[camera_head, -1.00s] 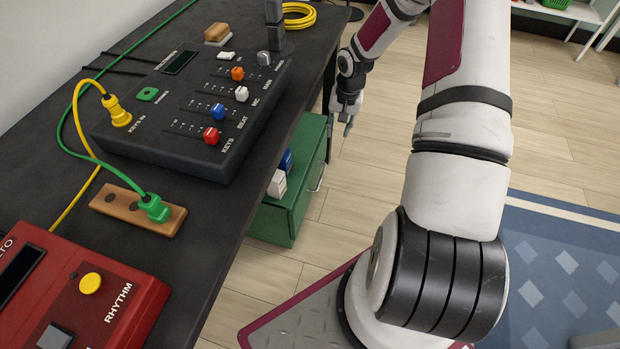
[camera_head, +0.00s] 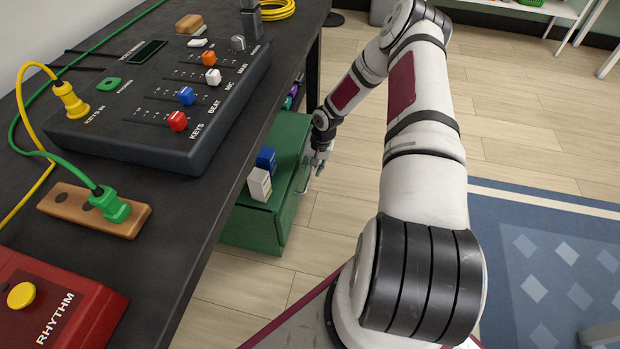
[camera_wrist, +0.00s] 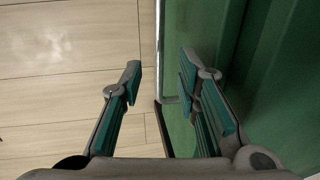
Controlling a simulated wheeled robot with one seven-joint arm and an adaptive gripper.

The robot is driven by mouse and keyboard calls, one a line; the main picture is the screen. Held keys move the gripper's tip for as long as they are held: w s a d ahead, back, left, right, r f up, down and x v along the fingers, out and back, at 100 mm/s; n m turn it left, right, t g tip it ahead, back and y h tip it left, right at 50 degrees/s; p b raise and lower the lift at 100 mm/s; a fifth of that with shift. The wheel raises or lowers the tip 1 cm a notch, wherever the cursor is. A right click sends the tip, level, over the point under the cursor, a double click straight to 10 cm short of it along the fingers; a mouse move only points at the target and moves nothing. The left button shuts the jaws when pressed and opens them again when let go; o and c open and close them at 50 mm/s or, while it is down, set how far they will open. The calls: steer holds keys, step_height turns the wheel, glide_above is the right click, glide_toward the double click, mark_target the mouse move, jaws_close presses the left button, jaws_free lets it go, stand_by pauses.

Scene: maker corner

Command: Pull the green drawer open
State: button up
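The green drawer (camera_head: 291,199) is the front of a green cabinet under the dark table. It looks closed, and its front also fills the right of the wrist view (camera_wrist: 210,20). A pale bar handle (camera_wrist: 160,45) runs along that front. My gripper (camera_head: 318,167) is at the drawer front by the handle. In the wrist view my gripper (camera_wrist: 160,65) is open and empty, with one finger on each side of the handle's line. I cannot tell whether either finger touches the handle or the drawer.
A white block (camera_head: 259,185) and a blue block (camera_head: 266,160) stand on the cabinet top. The dark table (camera_head: 190,215) above carries a mixer (camera_head: 150,150), a wooden socket strip (camera_head: 70,208) and a red box (camera_head: 60,305). Wooden floor (camera_head: 350,215) in front of the drawer is clear.

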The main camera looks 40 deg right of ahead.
mark_target(309, 178)
steer(key=shift+w+a+f+b, duration=0.15)
steer(key=shift+f+b, duration=0.15)
steer(key=shift+f, duration=0.65)
steer(key=shift+w+a+f+b, duration=0.15)
steer(key=shift+f+b, duration=0.15)
steer(key=shift+f, duration=0.6)
steer(key=shift+d, duration=0.1)
steer(key=shift+c, duration=0.6)
jaws_close()
